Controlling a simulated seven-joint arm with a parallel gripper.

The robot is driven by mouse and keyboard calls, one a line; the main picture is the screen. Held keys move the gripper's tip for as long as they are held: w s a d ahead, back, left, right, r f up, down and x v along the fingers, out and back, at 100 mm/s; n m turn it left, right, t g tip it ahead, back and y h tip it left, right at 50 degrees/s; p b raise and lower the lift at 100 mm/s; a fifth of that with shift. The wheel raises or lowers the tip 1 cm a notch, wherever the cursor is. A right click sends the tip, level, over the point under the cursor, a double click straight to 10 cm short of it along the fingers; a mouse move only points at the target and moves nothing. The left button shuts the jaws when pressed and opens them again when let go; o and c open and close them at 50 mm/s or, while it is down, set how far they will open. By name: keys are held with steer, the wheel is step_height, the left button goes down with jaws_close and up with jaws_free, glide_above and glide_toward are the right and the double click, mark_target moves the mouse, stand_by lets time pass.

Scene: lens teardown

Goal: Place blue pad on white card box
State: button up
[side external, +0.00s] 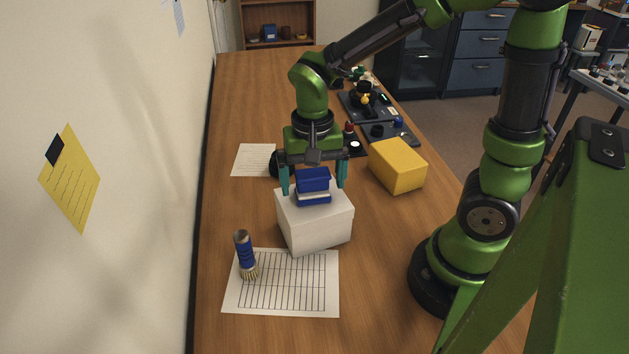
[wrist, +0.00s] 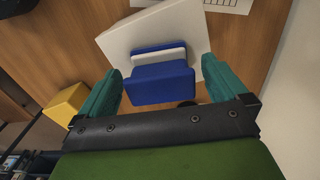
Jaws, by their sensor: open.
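The blue pad (side external: 314,180), with a white band between blue layers, rests on top of the white card box (side external: 315,225). In the wrist view the blue pad (wrist: 160,84) lies between the fingers, with the white card box (wrist: 130,40) behind it. My gripper (side external: 314,185) is open around the pad. Its teal fingers stand on either side, with a visible gap to the pad on both sides in the wrist view (wrist: 160,85). The pad's underside is hidden.
A yellow box (side external: 397,166) stands to the right of the white box. Dark trays with small parts (side external: 390,133) lie farther back.

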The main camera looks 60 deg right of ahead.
step_height(320, 180, up, 12)
steer(key=f, duration=0.1)
steer(key=n+t+y, duration=0.2)
steer(key=n+t, duration=0.3)
steer(key=t, duration=0.2)
glide_toward(312, 173)
steer(key=r, duration=0.1)
steer(key=a+r, duration=0.1)
steer(key=r, duration=0.1)
